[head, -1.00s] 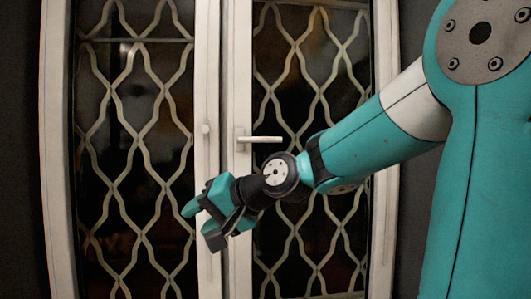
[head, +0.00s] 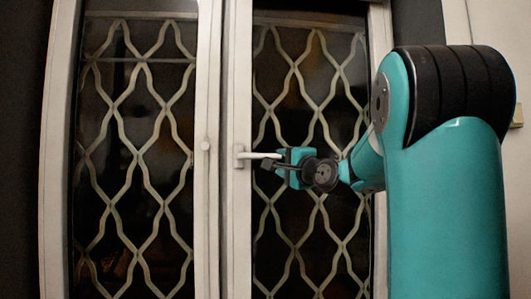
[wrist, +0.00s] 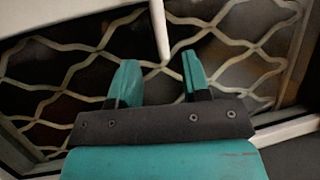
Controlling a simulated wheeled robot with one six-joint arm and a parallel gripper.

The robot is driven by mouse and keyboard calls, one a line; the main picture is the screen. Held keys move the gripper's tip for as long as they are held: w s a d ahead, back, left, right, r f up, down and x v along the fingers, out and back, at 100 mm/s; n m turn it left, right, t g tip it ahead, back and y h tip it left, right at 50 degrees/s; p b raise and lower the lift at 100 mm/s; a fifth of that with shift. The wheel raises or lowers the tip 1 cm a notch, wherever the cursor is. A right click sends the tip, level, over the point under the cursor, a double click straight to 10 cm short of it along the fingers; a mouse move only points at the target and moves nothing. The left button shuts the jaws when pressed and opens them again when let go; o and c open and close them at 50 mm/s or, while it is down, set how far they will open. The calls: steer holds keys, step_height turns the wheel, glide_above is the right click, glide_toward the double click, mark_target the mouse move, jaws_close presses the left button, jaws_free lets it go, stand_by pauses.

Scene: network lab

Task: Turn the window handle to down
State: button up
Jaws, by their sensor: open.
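The white window handle (head: 260,156) is a lever on the white frame stile of the right window sash. It points horizontally to the right. In the wrist view the handle (wrist: 158,30) shows as a pale bar whose free end comes down toward the space between the fingertips. My gripper (head: 279,160) is at the free end of the handle, to its right, with fingers pointing left toward the stile. In the wrist view my gripper (wrist: 160,68) has its two teal fingers spread apart with nothing clasped. I cannot tell whether a finger touches the handle.
A wavy metal grille (head: 147,105) covers both dark glass panes, close behind my gripper. A small round knob (head: 206,145) sits on the left sash's stile. The white outer frame (head: 58,150) borders the window at left. A light wall is at the far right.

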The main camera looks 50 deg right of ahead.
mark_target(259, 156)
steer(key=p+x, duration=0.2)
steer(key=x, duration=0.8)
steer(key=shift+f, duration=0.1)
jaws_close()
